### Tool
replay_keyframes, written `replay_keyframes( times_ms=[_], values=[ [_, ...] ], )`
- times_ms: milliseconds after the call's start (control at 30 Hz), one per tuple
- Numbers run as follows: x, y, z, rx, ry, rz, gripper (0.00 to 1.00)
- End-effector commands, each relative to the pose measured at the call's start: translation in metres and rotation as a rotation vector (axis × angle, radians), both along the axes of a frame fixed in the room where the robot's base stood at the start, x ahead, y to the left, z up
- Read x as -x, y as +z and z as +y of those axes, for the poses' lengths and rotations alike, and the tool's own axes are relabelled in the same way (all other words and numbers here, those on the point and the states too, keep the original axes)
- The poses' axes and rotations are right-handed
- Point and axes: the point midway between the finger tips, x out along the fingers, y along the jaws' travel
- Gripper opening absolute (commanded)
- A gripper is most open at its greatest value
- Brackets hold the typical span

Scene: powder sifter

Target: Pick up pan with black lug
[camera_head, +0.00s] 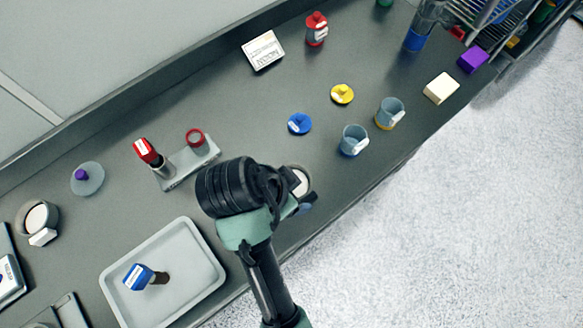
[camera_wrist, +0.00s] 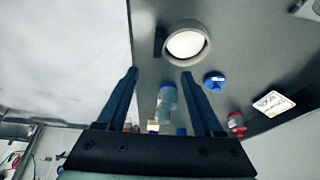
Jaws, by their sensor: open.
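The pan with black lug (camera_wrist: 204,49) shows in the wrist view as a round grey ring with a pale inside. Its black lug (camera_wrist: 158,42) sticks out on the left side. My gripper (camera_wrist: 159,74) is open, with its two dark fingers apart and nothing between the tips. The lug lies beyond the gap between the fingertips, apart from them. In the head view the pan (camera_head: 301,178) stands near the counter's front edge, partly hidden by my wrist and gripper.
Another round pan (camera_head: 23,222) with a white lug stands far left. A grey tray (camera_head: 205,262) holds a blue-topped item near my arm. Two clear cups (camera_head: 354,138) (camera_head: 390,112) and blue (camera_head: 299,124) and yellow lids (camera_head: 342,94) lie to the right.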

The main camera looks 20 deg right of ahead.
Motion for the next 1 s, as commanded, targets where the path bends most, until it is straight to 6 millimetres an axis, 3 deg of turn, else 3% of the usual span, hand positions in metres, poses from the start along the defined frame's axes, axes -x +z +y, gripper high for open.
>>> replay_keyframes(
  times_ms=[133, 433, 733, 1000],
  values=[
    [0.004, -0.008, -0.004, 0.001, -0.013, 0.018, 0.69],
    [-0.004, -0.058, -0.023, 0.000, -0.012, 0.016, 0.69],
    [-0.009, -0.078, -0.030, 0.001, -0.011, 0.013, 0.69],
    [-0.016, -0.110, -0.040, 0.000, -0.010, 0.013, 0.69]
  ],
)
